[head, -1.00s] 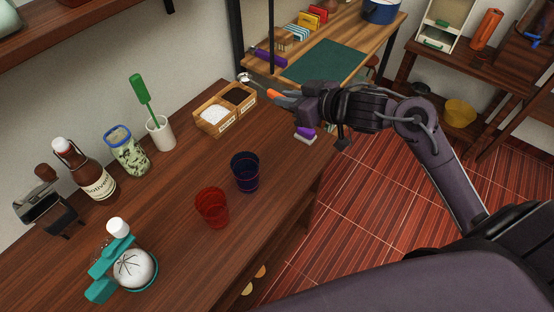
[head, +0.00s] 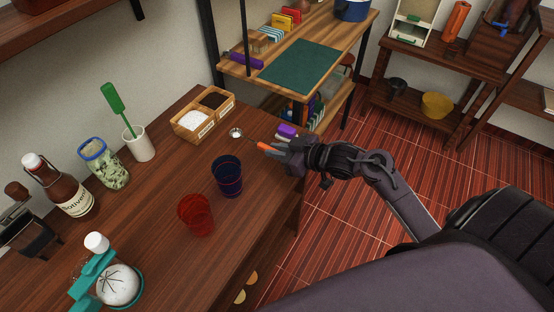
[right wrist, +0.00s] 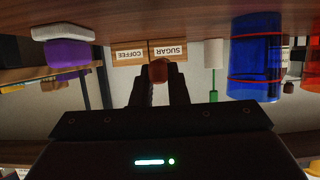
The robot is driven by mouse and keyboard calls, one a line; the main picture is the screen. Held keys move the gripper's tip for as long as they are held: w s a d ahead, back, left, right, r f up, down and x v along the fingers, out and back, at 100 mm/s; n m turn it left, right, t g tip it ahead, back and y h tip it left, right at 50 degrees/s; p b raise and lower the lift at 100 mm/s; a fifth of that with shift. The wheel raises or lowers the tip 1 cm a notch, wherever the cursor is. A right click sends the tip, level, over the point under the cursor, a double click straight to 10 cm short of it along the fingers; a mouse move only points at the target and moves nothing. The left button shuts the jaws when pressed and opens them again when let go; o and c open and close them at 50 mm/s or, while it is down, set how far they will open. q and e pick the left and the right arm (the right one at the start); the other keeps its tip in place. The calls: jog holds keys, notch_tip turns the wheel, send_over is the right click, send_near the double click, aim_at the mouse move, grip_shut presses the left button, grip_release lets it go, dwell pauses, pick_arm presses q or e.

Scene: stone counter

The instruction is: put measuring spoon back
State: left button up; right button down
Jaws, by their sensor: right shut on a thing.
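The measuring spoon has a round metal bowl (head: 236,132) and an orange handle (head: 268,147). My right gripper (head: 280,147) is shut on the handle, with the bowl pointing left over the counter. In the right wrist view the handle's reddish end (right wrist: 158,72) shows between the fingers (right wrist: 159,88). I cannot tell whether the bowl touches the counter. A wooden box (head: 193,134) with a white-filled and a dark-filled compartment stands left of and behind the spoon. Its labels read SUGAR (right wrist: 168,51) and COFFEE (right wrist: 130,54) in the upside-down wrist view. My left gripper is not in view.
A dark blue cup (head: 228,177) and a red cup (head: 197,215) stand nearer on the wooden counter (head: 160,200). A white holder with a green-handled tool (head: 112,98) stands left of the box. A purple and white object (head: 287,131) lies just behind my right gripper.

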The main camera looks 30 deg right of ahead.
aim_at(277, 166)
jog(key=shift+f, duration=2.1)
jog(key=shift+f, duration=0.1)
jog(key=c, duration=1.4)
grip_release()
jog(key=shift+c, duration=0.2)
